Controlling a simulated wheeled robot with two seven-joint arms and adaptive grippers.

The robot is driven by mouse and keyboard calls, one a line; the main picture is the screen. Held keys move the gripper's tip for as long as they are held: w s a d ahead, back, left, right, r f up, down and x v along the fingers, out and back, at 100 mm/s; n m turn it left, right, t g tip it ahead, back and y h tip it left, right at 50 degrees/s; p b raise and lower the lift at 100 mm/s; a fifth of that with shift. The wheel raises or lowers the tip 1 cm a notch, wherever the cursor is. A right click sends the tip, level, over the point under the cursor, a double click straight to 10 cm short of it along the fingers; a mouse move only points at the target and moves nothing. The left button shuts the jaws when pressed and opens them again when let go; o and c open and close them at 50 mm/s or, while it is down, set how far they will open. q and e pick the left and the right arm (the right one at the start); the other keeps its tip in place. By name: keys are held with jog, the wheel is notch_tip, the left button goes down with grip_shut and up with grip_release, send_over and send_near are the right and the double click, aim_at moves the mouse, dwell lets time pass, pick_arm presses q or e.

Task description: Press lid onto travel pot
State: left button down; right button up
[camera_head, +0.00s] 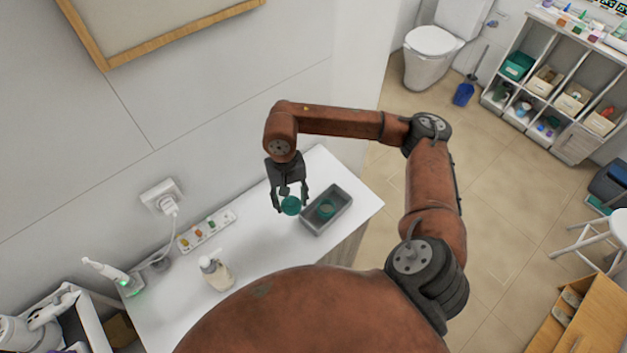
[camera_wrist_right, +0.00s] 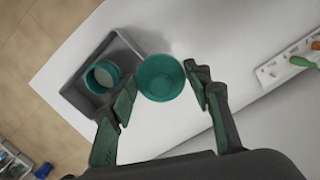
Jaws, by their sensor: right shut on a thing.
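My right gripper (camera_head: 291,197) is shut on a round teal lid (camera_head: 291,206), held over the white counter beside the tray. In the right wrist view the lid (camera_wrist_right: 160,78) sits between the two fingertips (camera_wrist_right: 163,88), with its hollow side facing the camera. A teal travel pot (camera_head: 327,208) stands in the grey tray (camera_head: 345,210), to the right of the lid. In the right wrist view the pot (camera_wrist_right: 102,76) is at the left, its round opening showing a pale inside. Lid and pot are apart. My left gripper is not in view.
A pump bottle (camera_head: 217,272), a white rack with small coloured items (camera_head: 206,231) and an electric toothbrush (camera_head: 112,275) stand left on the counter (camera_head: 265,255). The wall with a socket (camera_head: 161,195) is behind. The counter between bottle and tray is clear.

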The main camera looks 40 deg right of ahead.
jog(key=s+d+r+m+t+p, duration=0.15)
jog(key=d+m+p, duration=0.35)
jog(key=m, duration=0.7)
jog(key=s+d+r+m+t+p, duration=0.15)
jog(key=d+m+p, duration=0.4)
jog(key=m, duration=0.75)
jog(key=shift+g, duration=0.4)
jog(key=f+b, duration=0.1)
jog(key=f, duration=0.1)
jog(key=f+b, duration=0.2)
jog(key=f, duration=0.1)
jog(key=f+b, duration=0.2)
jog(key=shift+s+f, duration=0.3)
jog(key=shift+s, duration=0.05)
jog(key=shift+r+b, duration=0.1)
jog(key=shift+b, duration=0.4)
jog(key=shift+f+b, duration=0.2)
jog(key=shift+b, duration=0.5)
dwell(0.6)
dwell(0.3)
jog(key=o, duration=0.8)
